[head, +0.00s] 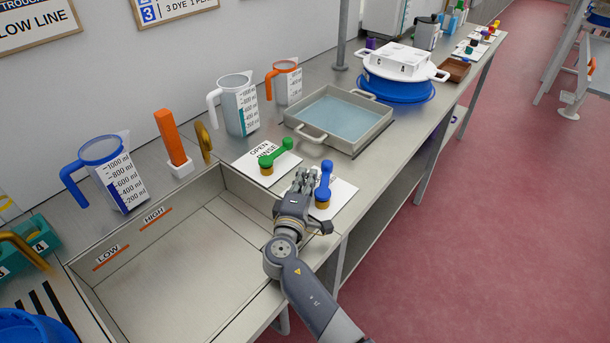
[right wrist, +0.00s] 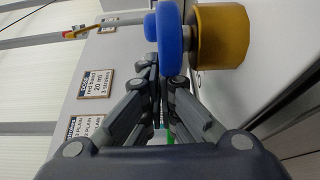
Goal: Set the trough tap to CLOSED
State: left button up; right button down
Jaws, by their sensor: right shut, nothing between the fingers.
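A tap with a blue lever on a brass base (head: 323,190) stands on a white card (head: 343,194) at the front edge of the bench, right of the trough. Its lever points toward the back of the bench. The card's print is mostly hidden by my gripper. My right gripper (head: 304,180) is shut and empty, just left of the blue lever. In the right wrist view the blue lever (right wrist: 170,38) shows right at the fingertips (right wrist: 158,68); I cannot tell whether they touch. A second tap with a green lever (head: 276,154) stands behind on a card reading OPEN RINSE.
The empty metal trough (head: 200,255), marked LOW and HIGH, lies left of my arm. A water-filled tray (head: 338,118) stands behind the taps. Measuring jugs, a blue-handled one (head: 110,175) among them, line the wall side. The aisle floor (head: 480,230) is clear.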

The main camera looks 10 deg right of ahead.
jog(key=v, duration=0.6)
jog(key=shift+r, duration=0.15)
